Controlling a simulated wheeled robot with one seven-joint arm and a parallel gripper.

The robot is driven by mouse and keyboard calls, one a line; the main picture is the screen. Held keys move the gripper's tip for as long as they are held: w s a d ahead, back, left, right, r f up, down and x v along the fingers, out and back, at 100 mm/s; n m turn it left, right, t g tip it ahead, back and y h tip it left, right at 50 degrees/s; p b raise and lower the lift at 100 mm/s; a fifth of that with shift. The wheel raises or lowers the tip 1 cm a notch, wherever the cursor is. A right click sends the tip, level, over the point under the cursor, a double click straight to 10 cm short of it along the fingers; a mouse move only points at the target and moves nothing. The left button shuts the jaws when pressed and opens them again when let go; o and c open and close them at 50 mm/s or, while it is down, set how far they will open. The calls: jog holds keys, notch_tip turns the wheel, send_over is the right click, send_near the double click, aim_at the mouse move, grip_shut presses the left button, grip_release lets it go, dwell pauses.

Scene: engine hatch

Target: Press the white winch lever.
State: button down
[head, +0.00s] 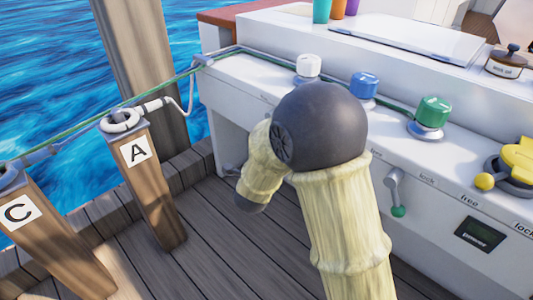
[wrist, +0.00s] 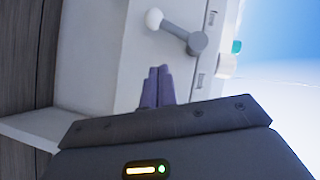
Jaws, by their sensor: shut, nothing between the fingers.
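The lever with the white ball knob (wrist: 154,18) shows at the top of the wrist view. Its grey arm runs to a round grey pivot (wrist: 197,42) on the pale panel. My gripper (wrist: 158,70) is shut and empty, its two dark fingers side by side. The fingertips show below the lever in the wrist view, with a visible gap between them and it. In the head view my arm covers the gripper and most of the area under the white winch (head: 308,67); I cannot clearly make out the white lever there.
The blue winch (head: 364,86), green winch (head: 432,115) and yellow winch (head: 515,165) line the white ledge. A lever with a green knob (head: 397,211) hangs on the panel right of my arm. Wooden posts marked A (head: 140,150) and C (head: 22,212) stand left, carrying ropes.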

jog(key=shift+p+v, duration=0.6)
jog(key=shift+v, duration=1.6)
jog(key=shift+w, duration=0.1)
jog(key=s+d+r+n+g+y+p, duration=0.1)
jog(key=s+d+r+n+g+p, duration=0.6)
jog(key=s+d+p, duration=0.25)
jog(key=s+d+r+n+g+y+p, duration=0.1)
jog(key=s+d+r+n+g+p, duration=0.45)
jog(key=s+d+n+p, duration=0.35)
notch_tip(320, 180, up, 36)
jog(key=p, duration=3.5)
jog(key=shift+s+a+f, duration=0.15)
jog(key=shift+s+a, duration=0.1)
jog(key=shift+s, duration=0.05)
